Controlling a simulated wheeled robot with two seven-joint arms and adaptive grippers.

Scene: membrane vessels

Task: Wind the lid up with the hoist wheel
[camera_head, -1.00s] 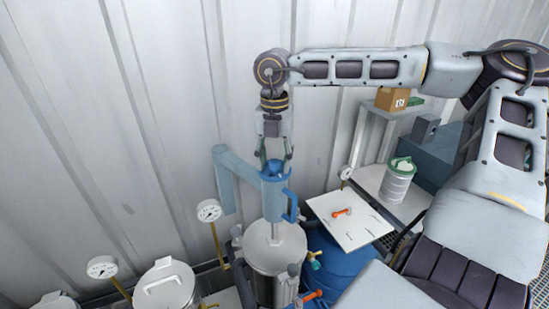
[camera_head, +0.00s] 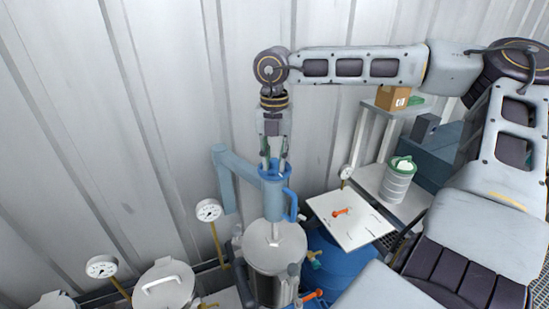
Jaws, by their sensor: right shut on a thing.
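The blue hoist (camera_head: 223,178) stands over a steel vessel in the middle of the view, its arm reaching right to an upright blue head. The hoist wheel (camera_head: 273,172) is at the top of this head and is partly hidden by my fingers. My right gripper (camera_head: 274,163) points straight down from above and is shut on the hoist wheel. A blue handle (camera_head: 291,204) sticks out on the head's right side. The grey lid (camera_head: 262,251) is under the hoist's rod, at the top of the vessel (camera_head: 275,288); any gap under it cannot be made out. My left gripper is not in view.
Dial gauges (camera_head: 208,210) and another lidded vessel (camera_head: 165,286) stand at the left. A white board (camera_head: 350,219) with an orange-handled item lies over a blue drum (camera_head: 345,262) at the right. Behind it are a white-green canister (camera_head: 398,181) and a cardboard box (camera_head: 392,98). A corrugated wall (camera_head: 130,120) closes the back.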

